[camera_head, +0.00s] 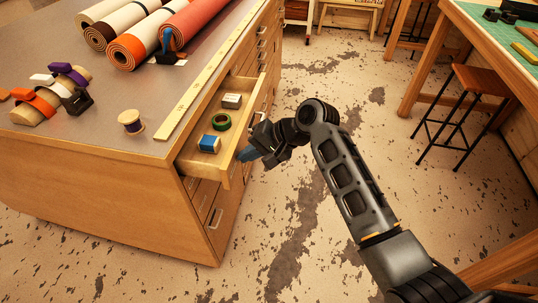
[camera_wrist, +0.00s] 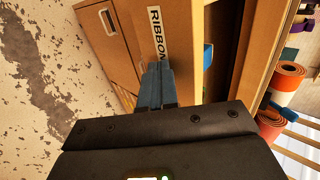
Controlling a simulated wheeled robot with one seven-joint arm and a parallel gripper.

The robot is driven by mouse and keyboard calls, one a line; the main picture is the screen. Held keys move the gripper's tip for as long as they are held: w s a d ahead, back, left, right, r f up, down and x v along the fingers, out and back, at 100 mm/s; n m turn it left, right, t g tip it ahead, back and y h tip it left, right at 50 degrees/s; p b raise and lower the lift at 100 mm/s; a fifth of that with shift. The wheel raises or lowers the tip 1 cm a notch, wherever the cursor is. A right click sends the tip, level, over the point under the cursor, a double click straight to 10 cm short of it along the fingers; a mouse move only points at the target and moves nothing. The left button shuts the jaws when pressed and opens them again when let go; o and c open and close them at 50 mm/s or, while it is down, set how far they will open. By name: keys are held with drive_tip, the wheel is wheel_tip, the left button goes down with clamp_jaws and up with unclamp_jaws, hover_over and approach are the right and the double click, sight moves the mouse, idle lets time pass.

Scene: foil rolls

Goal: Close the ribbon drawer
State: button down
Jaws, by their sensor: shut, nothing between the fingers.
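The ribbon drawer (camera_head: 234,169) stands pulled out from the side of the wooden cabinet (camera_head: 110,182). In the wrist view the fingers (camera_wrist: 156,82) are together at the front panel beside the RIBBON label (camera_wrist: 157,32). I cannot tell whether they touch the panel. The gripper body hides part of the drawer front.
Rolled mats (camera_head: 150,42), a thread spool (camera_head: 131,122) and a yellow ruler (camera_head: 195,88) lie on the cabinet top. More closed drawers are below and behind the open one. A stool (camera_head: 470,100) and green-topped table (camera_head: 500,50) stand at right. The floor between is clear.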

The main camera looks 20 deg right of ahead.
sight(200, 158)
drive_tip(key=w+a, duration=0.2)
drive_tip(key=a, duration=0.1)
drive_tip(key=w+a+b, duration=0.1)
drive_tip(key=w+a, duration=0.1)
drive_tip(key=a, duration=0.2)
drive_tip(key=w+a+b, duration=0.1)
drive_tip(key=w+a, duration=0.1)
drive_tip(key=a, duration=0.2)
drive_tip(key=shift+w+a+f, duration=0.1)
drive_tip(key=shift+w+a, duration=0.05)
drive_tip(key=shift+w, duration=0.05)
drive_tip(key=shift+w+a+r, duration=0.2)
drive_tip(key=shift+a, duration=0.1)
drive_tip(key=shift+a+r, duration=0.1)
